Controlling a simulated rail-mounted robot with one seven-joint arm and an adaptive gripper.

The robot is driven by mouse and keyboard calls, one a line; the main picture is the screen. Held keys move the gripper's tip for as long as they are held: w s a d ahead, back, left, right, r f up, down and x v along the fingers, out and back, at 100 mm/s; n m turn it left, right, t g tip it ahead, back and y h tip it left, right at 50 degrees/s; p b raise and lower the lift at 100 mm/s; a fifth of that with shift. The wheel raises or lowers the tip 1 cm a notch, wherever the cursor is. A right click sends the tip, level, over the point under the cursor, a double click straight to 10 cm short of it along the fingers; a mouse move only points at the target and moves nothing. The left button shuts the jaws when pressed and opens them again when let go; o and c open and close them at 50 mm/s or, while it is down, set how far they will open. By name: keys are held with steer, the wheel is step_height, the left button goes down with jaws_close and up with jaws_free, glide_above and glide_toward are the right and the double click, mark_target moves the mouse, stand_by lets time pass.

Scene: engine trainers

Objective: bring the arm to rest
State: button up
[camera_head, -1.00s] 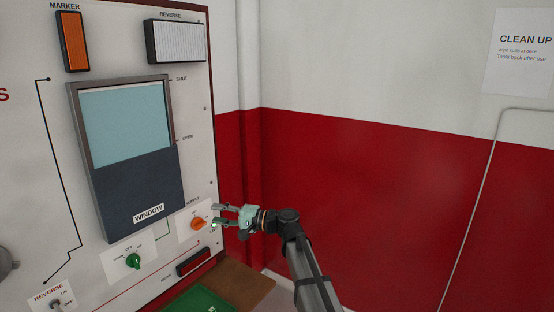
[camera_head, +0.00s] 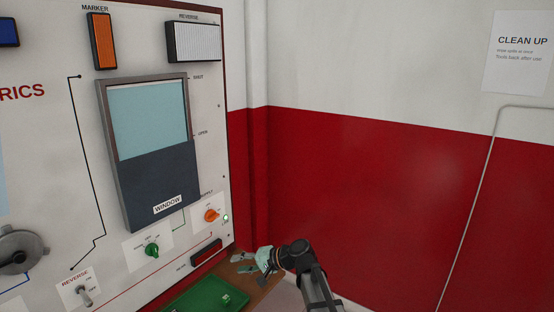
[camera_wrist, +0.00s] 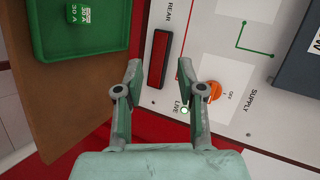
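My gripper (camera_head: 246,262) is at the lower middle of the head view, low in front of the panel's right edge and over the brown bench top. In the wrist view my gripper (camera_wrist: 160,72) has its two fingers spread apart with nothing between them. It touches nothing that I can see. My arm reaches in from the bottom of the head view. The orange SUPPLY knob (camera_head: 211,215) is on the panel above the gripper; it also shows right of the fingers in the wrist view (camera_wrist: 214,90). The LIVE lamp (camera_wrist: 184,110) beside it glows pale green.
A green tray (camera_wrist: 40,50) lies on the brown bench top (camera_wrist: 60,82) and holds a green 30 A piece (camera_wrist: 78,14). The panel carries a dark red REAR lamp (camera_wrist: 158,60), a green WINDOW knob (camera_head: 152,250) and a half-open window (camera_head: 152,120). A red and white wall stands behind.

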steer(key=s+d+f+g+h, duration=0.1)
steer(key=s+d+f+h, duration=0.2)
steer(key=s+d+f, duration=0.45)
steer(key=s+d+f+h, duration=0.3)
steer(key=d+f, duration=0.2)
steer(key=f, duration=0.5)
steer(key=s+d+f+n+g+h, duration=0.1)
steer(key=s+d+f+h, duration=0.3)
steer(key=s+d+f, duration=0.3)
steer(key=s+d+f+n+g+h, duration=0.1)
steer(key=s+d+f+g+h, duration=0.2)
steer(key=s+d, duration=0.5)
steer(key=s+f+g+b, duration=0.1)
steer(key=s+f+g, duration=0.1)
steer(key=s+f, duration=0.8)
steer(key=s+f+g+b, duration=0.1)
steer(key=s+f+g, duration=0.2)
steer(key=s+f, duration=0.8)
steer(key=s+d, duration=0.1)
steer(key=s, duration=0.5)
steer(key=shift+s, duration=0.4)
